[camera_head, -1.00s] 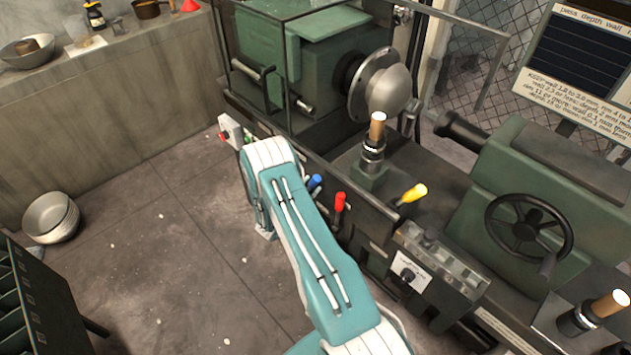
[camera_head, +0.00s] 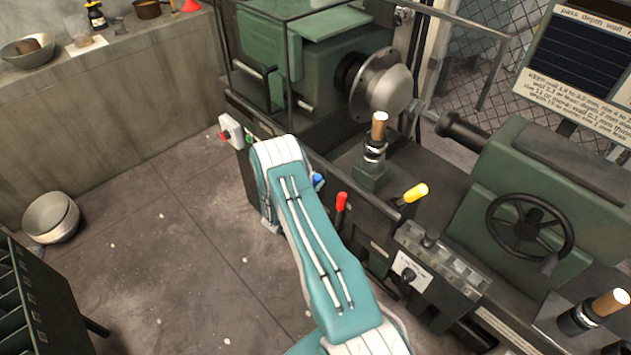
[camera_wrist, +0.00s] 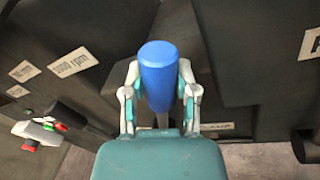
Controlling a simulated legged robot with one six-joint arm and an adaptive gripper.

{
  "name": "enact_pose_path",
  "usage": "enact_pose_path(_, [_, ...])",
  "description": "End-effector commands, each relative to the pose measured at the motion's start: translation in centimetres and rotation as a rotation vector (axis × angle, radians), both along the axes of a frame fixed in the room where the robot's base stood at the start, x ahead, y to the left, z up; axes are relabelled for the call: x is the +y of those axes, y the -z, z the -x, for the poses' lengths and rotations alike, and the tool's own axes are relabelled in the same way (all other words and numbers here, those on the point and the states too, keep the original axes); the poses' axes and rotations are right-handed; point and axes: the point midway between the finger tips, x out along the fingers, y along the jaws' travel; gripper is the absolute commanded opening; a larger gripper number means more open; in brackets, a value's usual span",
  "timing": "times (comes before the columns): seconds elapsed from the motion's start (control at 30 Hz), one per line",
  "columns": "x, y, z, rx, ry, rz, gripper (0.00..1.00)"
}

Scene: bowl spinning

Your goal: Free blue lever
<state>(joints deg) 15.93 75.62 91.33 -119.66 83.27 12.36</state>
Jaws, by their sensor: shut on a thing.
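The blue lever (camera_wrist: 158,78) stands between the fingers of my gripper (camera_wrist: 160,85) in the wrist view. My gripper is shut on it, with one finger on each side of the blue handle. A thin grey stem shows below the handle. In the head view only a bit of the blue lever (camera_head: 318,180) shows beside my arm, low on the front of the green lathe. My gripper is hidden behind my arm in the head view.
A red lever (camera_head: 341,201) and a yellow lever (camera_head: 415,193) are to the right along the lathe's front. A switch box (camera_head: 231,131) is to the left. The lathe (camera_head: 300,60) fills the right side. The floor (camera_head: 160,250) on the left is mostly clear.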

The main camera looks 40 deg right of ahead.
Motion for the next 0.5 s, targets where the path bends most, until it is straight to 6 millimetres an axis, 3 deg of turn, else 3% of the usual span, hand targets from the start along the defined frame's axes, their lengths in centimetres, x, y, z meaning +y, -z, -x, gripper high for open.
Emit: enact_pose_path(0.5, [0.4,-1.1,-3.6,0.338,-0.002,0.028,0.0])
